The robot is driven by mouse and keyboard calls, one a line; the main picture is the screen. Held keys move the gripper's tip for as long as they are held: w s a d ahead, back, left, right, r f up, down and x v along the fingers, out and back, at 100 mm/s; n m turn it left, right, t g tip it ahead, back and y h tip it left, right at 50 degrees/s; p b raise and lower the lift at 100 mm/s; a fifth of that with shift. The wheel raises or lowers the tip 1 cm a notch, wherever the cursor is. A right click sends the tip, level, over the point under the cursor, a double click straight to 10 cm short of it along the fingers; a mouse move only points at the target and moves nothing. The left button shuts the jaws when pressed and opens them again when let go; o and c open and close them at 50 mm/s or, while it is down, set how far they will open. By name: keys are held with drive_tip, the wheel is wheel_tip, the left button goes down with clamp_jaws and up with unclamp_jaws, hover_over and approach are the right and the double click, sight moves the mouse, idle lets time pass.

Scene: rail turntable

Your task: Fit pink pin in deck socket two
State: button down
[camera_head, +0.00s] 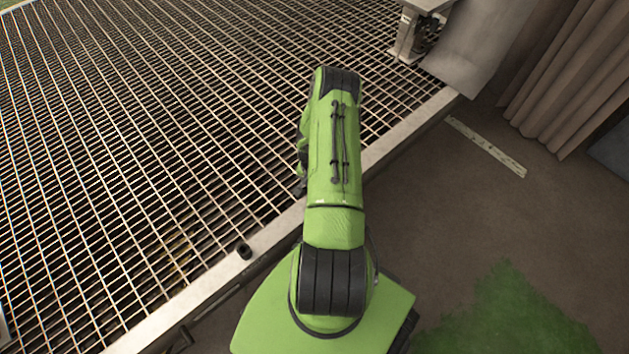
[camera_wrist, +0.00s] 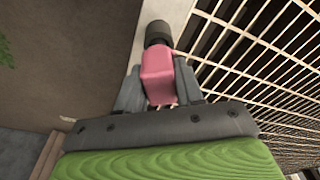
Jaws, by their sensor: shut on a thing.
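The pink pin (camera_wrist: 160,75) is between the two grey fingers of my gripper (camera_wrist: 158,72) in the wrist view. My gripper is shut on it. A black round socket (camera_wrist: 158,33) shows right beyond the pin's far end, over the pale deck rim. Pin and socket overlap in this view, so I cannot tell whether the pin is in it, touching it or above it. In the head view my green arm hides the pin and most of the gripper. Another black socket (camera_head: 245,250) stands on the deck rim, left of my arm; no number shows on it.
The metal grating deck (camera_head: 130,130) fills the left of the head view, edged by a pale rim (camera_head: 412,125). A metal bracket (camera_head: 415,35) stands at its far corner. Brown curtains (camera_head: 575,75) hang at the right.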

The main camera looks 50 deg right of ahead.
drive_tip(key=shift+f, duration=1.5)
drive_tip(key=c, duration=0.6)
unclamp_jaws()
drive_tip(key=shift+c, duration=0.2)
wheel_tip(320, 180, up, 16)
drive_tip(key=a+p, duration=0.1)
drive_tip(key=p, duration=0.4)
drive_tip(key=shift+s+a+f+p, duration=0.2)
drive_tip(key=shift+s+a+p, duration=0.1)
drive_tip(key=shift+a+p, duration=0.1)
